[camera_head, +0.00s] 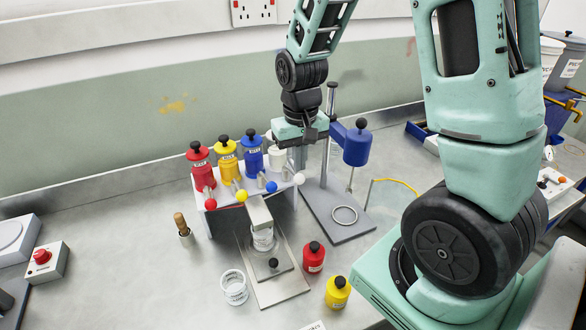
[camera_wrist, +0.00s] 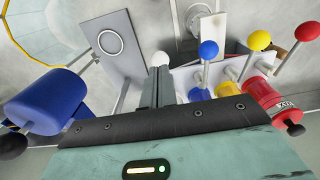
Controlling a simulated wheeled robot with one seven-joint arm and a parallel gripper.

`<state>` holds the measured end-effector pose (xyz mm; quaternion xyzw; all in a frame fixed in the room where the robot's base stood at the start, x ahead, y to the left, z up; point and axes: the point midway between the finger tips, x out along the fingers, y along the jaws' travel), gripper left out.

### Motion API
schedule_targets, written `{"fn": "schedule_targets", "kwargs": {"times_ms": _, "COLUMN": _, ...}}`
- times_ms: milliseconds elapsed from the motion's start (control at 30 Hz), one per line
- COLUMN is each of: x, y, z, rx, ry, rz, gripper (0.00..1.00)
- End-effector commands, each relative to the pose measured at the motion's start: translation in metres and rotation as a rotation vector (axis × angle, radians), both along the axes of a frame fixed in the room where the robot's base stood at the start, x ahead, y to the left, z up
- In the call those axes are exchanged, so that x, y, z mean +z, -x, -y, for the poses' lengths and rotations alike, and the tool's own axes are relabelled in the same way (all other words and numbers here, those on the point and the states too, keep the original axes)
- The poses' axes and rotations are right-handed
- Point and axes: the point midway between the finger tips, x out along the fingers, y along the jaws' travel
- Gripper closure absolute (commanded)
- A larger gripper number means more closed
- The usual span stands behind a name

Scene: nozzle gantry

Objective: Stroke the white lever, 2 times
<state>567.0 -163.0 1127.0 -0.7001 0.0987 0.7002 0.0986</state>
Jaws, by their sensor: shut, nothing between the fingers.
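The white lever's ball knob (camera_head: 299,178) is at the right end of a row of four-coloured knobs on the white gantry, just below my gripper (camera_head: 301,153). In the wrist view the white ball (camera_wrist: 160,58) shows right at the tips of my shut, empty gripper fingers (camera_wrist: 157,74). I cannot tell whether they touch; the lever's rod is hidden behind the fingers. The blue (camera_head: 271,186), yellow (camera_head: 241,196) and red (camera_head: 210,204) knobs stand to its left. A white bottle (camera_head: 277,158) is behind, partly covered by my gripper.
A stand with a blue cylinder (camera_head: 357,147) is close on the right. Red (camera_head: 201,170), yellow (camera_head: 228,162) and blue (camera_head: 253,154) bottles top the gantry. A clear cup (camera_head: 263,240) sits under the nozzle block; another cup (camera_head: 234,288) stands in front. Loose red (camera_head: 314,258) and yellow (camera_head: 337,294) bottles stand nearby.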

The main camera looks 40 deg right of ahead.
Motion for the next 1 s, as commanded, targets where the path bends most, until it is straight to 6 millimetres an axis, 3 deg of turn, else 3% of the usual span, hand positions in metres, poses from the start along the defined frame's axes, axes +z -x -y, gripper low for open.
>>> {"fn": "schedule_targets", "kwargs": {"times_ms": 367, "x": -0.004, "y": 0.0, "z": 0.0, "rx": 0.0, "ry": 0.0, "rz": 0.0, "gripper": 1.0}}
{"fn": "schedule_targets", "kwargs": {"times_ms": 1000, "x": -0.035, "y": 0.0, "z": 0.0, "rx": 0.0, "ry": 0.0, "rz": 0.0, "gripper": 1.0}}
